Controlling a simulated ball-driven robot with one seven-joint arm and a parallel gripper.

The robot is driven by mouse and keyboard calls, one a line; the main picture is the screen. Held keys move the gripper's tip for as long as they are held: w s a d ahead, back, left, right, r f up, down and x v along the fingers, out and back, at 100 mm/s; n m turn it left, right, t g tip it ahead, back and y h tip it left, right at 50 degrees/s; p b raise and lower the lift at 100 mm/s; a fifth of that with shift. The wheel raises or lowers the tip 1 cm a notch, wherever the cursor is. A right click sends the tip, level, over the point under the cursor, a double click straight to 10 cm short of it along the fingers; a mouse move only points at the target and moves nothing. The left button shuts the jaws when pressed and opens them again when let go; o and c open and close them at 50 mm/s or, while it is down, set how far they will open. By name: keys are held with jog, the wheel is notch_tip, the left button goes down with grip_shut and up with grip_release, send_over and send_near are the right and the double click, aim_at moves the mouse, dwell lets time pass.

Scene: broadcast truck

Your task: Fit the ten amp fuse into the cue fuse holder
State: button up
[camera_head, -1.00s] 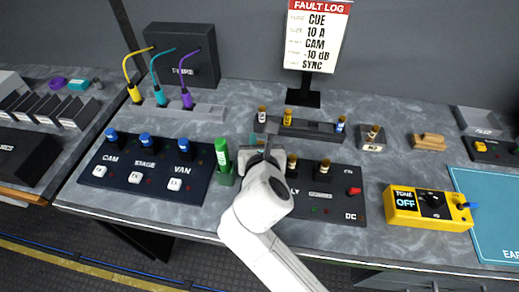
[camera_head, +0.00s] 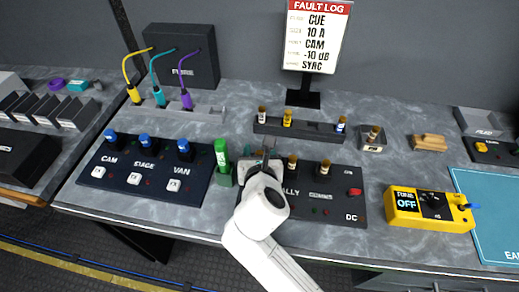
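My gripper (camera_head: 262,160) is over the left part of the dark fuse panel (camera_head: 345,205), beside the green-capped cylinder. My wrist hides its fingertips, so I cannot tell whether it holds a fuse. The cue holder cannot be made out; the panel's left part is hidden behind my arm. Two fuses with brown tops, a left one (camera_head: 292,164) and a right one (camera_head: 325,168), stand upright in the panel.
The fault log sign (camera_head: 318,38) reads CUE, 10 A. A green-capped cylinder (camera_head: 222,158) stands close left of my gripper. A small block (camera_head: 372,145) holds another fuse. A yellow meter (camera_head: 428,208) stands right. The blue-knobbed panel (camera_head: 150,170) is left.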

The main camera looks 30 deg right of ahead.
jog(key=shift+r, duration=0.1)
jog(key=shift+r, duration=0.2)
jog(key=v, duration=1.2)
jog(key=shift+f, duration=0.1)
